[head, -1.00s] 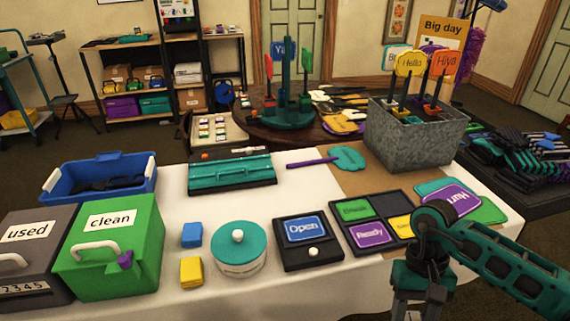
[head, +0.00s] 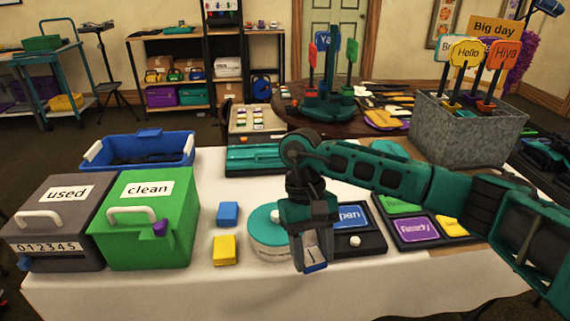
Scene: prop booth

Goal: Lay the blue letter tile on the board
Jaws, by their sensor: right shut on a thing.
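My right gripper (head: 313,262) hangs pointing down over the front of the white table, in front of the round teal-lidded tub. A black compartment board (head: 437,237) with green, purple and yellow tiles is to the right, partly behind my arm. My left gripper is out of view.
A blue block (head: 228,213) and a yellow block (head: 224,250) stand left of the tub (head: 262,232). Green "clean" (head: 145,246) and grey "used" (head: 58,240) boxes are further left, with a blue bin (head: 140,149) behind. A metal planter (head: 460,135) holds signs.

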